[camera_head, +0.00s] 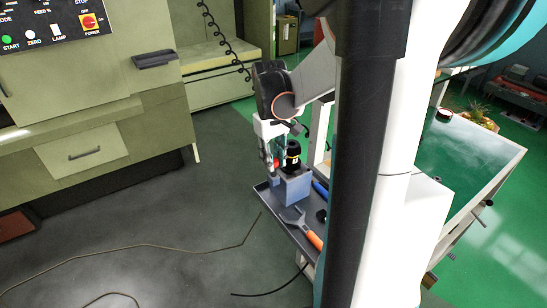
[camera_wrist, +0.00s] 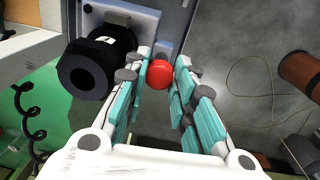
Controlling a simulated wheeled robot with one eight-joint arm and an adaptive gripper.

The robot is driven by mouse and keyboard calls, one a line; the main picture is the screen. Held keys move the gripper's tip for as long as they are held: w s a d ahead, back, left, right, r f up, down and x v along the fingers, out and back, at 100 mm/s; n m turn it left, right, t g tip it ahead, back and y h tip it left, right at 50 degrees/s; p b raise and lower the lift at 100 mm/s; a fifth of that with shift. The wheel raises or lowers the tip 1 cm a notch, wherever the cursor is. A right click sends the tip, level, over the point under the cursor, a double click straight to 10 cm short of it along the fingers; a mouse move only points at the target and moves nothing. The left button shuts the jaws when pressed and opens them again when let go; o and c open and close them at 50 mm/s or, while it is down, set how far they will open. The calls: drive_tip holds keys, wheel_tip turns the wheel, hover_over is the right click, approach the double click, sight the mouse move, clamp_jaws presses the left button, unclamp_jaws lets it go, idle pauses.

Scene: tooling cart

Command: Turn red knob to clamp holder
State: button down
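The red knob (camera_wrist: 159,74) sits between the tips of my gripper's two teal-padded fingers in the wrist view. My gripper (camera_wrist: 163,70) is open around it. The left finger is very close to the knob, and a small gap shows at the right finger. The black tool holder (camera_wrist: 92,68) lies left of the fingers, in a grey clamp block. In the head view, the red knob (camera_head: 278,163) is a small spot beside my gripper (camera_head: 270,157). The black holder (camera_head: 292,156) stands upright in the grey block (camera_head: 292,187) just to the right.
The block stands on a cart tray (camera_head: 268,205), which also bears an orange-handled wrench (camera_head: 302,226) and a blue-handled item (camera_head: 320,188). A green machine (camera_head: 150,110) stands at the left. A cable (camera_head: 150,247) lies on the open grey floor.

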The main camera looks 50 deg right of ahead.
drive_tip(key=shift+n+p, duration=0.3)
drive_tip(key=shift+n, duration=0.4)
drive_tip(key=c, duration=1.6)
unclamp_jaws()
drive_tip(key=shift+r, duration=0.1)
wheel_tip(320, 180, up, 12)
drive_tip(key=shift+a, duration=0.25)
